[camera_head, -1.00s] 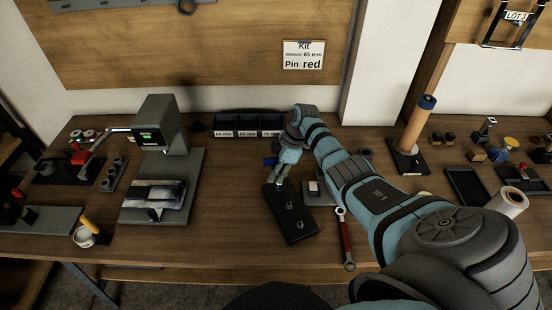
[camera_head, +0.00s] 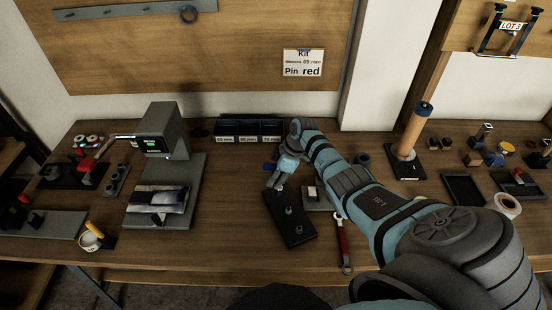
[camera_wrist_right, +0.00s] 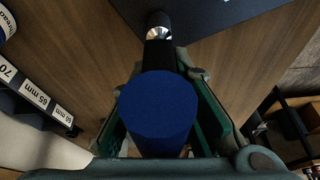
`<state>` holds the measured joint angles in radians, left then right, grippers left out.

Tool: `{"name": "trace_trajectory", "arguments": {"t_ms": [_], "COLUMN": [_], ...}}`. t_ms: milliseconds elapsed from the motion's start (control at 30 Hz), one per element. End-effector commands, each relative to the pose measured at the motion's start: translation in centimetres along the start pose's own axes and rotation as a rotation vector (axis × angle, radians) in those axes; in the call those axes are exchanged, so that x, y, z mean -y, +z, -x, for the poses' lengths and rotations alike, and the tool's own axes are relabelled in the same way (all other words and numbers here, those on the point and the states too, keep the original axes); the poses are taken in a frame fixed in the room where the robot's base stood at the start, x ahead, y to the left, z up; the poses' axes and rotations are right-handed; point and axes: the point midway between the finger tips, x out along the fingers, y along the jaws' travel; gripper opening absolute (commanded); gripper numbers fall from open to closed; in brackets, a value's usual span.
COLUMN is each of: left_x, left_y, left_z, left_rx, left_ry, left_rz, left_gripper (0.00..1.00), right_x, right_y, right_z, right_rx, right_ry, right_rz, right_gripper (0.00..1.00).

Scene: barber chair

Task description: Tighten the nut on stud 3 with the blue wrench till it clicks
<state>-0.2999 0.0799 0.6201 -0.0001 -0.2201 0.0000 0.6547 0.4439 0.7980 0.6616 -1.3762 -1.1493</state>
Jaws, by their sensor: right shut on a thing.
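My right gripper (camera_head: 277,182) is shut on the blue wrench, over the far end of the black stud plate (camera_head: 297,234). In the right wrist view the wrench's round blue end (camera_wrist_right: 158,108) sits between the fingers, and a black shaft with a silver part reaches out past them toward a dark surface. In the head view only a small blue part (camera_head: 269,167) shows beside the gripper. Studs with nuts stand up from the near part of the plate. The stud at the far end is hidden by the gripper. My left gripper is out of view.
A red-handled wrench (camera_head: 343,240) lies right of the plate. A grey press-like device (camera_head: 165,135) stands at left, labelled bins (camera_head: 248,139) at the back. An upright orange roll (camera_head: 411,132) on a black base stands at right. Bare table lies left of the plate.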

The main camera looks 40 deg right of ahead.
Motion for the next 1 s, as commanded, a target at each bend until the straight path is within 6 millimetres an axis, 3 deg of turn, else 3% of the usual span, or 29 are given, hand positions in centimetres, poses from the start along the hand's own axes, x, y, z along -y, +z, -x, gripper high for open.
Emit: {"name": "trace_trajectory", "arguments": {"t_ms": [67, 233, 333, 800, 1000], "left_x": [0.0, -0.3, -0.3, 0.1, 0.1], "left_y": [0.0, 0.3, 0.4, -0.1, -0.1], "left_z": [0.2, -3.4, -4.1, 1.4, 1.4], "left_rx": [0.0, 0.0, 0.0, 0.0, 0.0], "left_ry": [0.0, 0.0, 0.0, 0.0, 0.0], "left_rz": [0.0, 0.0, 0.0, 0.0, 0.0], "left_gripper": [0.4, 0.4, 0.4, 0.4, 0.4], "right_x": [-0.1, 0.1, 0.3, 0.4, 0.4], "right_y": [-0.1, 0.2, 0.1, -1.7, -1.7], "right_z": [0.1, -0.9, -0.6, 4.8, 4.8], "right_rx": [-0.001, 0.0, 0.003, 0.003, 0.004], "right_ry": [0.004, -0.065, -0.094, -0.096, -0.096], "right_rz": [-0.008, 0.189, 0.272, 0.277, 0.276], "right_gripper": [0.0, 0.0, 0.0, 0.0, 0.0]}}
